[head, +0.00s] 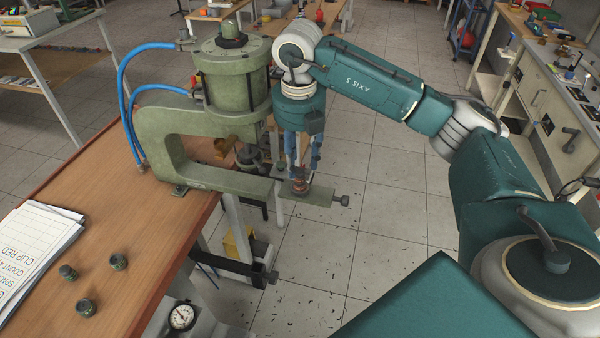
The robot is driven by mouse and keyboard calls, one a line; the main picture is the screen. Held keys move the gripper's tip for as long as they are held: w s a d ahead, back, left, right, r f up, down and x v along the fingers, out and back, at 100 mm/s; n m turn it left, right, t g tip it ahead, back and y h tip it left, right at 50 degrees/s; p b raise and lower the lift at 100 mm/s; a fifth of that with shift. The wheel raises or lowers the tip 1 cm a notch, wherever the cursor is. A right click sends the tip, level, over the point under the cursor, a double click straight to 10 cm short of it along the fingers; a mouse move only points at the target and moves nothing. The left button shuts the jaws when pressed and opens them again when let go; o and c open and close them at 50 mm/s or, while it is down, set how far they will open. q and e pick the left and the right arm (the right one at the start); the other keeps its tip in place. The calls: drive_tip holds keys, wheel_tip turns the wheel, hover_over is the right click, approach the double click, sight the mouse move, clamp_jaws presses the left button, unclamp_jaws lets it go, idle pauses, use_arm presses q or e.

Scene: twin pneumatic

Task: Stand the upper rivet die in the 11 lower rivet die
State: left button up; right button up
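Small dark green cylindrical pieces, which may be dies, stand on the wooden table: one at left (68,272), one at right (118,261), one nearer (86,307). No number is readable. My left gripper is out of view.
The green pneumatic press (185,140) stands on the wooden table (150,235), its cylinder (232,75) beside my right wrist. Blue hoses (125,85) run at its left. Printed sheets (35,245) lie at the table's left. A dial gauge (181,317) is below the table edge. Tiled floor is open at right.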

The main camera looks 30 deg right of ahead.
sight(299, 173)
wheel_tip(299, 173, up, 8)
drive_tip(key=shift+s+a+f, duration=0.15)
drive_tip(key=shift+s+f, duration=0.05)
drive_tip(key=shift+s, duration=0.05)
idle(0.5)
